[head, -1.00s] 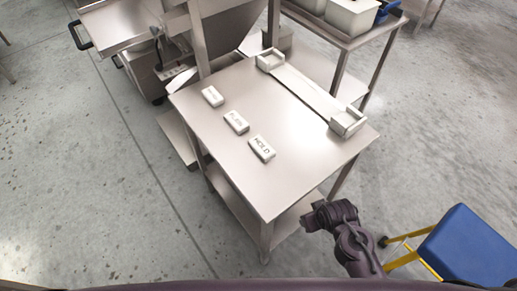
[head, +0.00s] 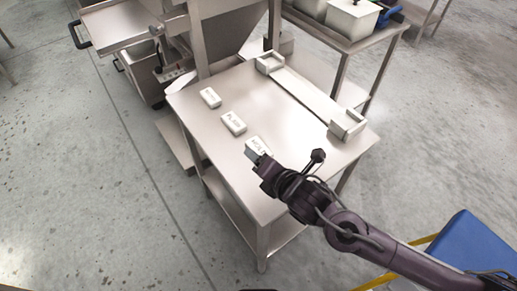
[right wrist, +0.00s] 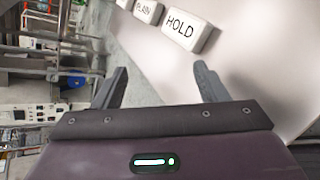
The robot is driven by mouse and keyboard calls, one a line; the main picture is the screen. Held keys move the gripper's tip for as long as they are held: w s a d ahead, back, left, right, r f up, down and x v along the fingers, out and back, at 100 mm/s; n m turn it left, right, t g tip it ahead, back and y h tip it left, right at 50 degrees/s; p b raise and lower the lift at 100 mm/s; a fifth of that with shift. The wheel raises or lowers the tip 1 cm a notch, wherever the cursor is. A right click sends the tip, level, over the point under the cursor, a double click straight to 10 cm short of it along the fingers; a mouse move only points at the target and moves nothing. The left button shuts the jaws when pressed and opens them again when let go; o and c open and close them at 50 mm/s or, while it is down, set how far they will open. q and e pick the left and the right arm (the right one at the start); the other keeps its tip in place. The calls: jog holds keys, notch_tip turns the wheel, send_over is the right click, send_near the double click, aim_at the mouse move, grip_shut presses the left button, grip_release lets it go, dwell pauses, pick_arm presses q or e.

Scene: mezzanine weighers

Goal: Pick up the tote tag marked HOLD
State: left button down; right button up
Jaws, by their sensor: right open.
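The HOLD tag (head: 256,146) is a white block with dark lettering, lying on the steel table (head: 290,110) nearest the front of a row of three. In the head view my right gripper (head: 258,158) is at its near side and hides part of it. In the right wrist view the HOLD tag (right wrist: 188,32) lies ahead of the open, empty fingers (right wrist: 160,88), with its lettering readable. The PLAIN tag (head: 233,122) lies beyond it and also shows in the right wrist view (right wrist: 147,10). My left gripper is not in view.
A third white tag (head: 210,97) lies farther back, its lettering too small to read. A long holder with raised ends (head: 347,123) runs along the table's right side. A blue-seated stool (head: 468,250) stands at lower right. The table's middle is clear.

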aim_at(261, 149)
jog(key=w+d+f+n, duration=0.1)
jog(key=n, duration=0.3)
jog(key=d+f+n+y, duration=0.1)
jog(key=n, duration=0.3)
jog(key=w+d+f+n, duration=0.1)
jog(key=d+n, duration=0.1)
jog(key=n, duration=0.2)
jog(key=shift+w+f+n+t+y, duration=0.25)
jog(key=shift+w+n+t+y, duration=0.05)
jog(key=shift+y, duration=0.1)
jog(key=p+x, duration=0.1)
jog(key=x, duration=0.6)
jog(key=shift+w+a+f, duration=0.1)
jog(key=shift+w+a, duration=0.15)
jog(key=c, duration=1)
jog(key=shift+c, duration=0.2)
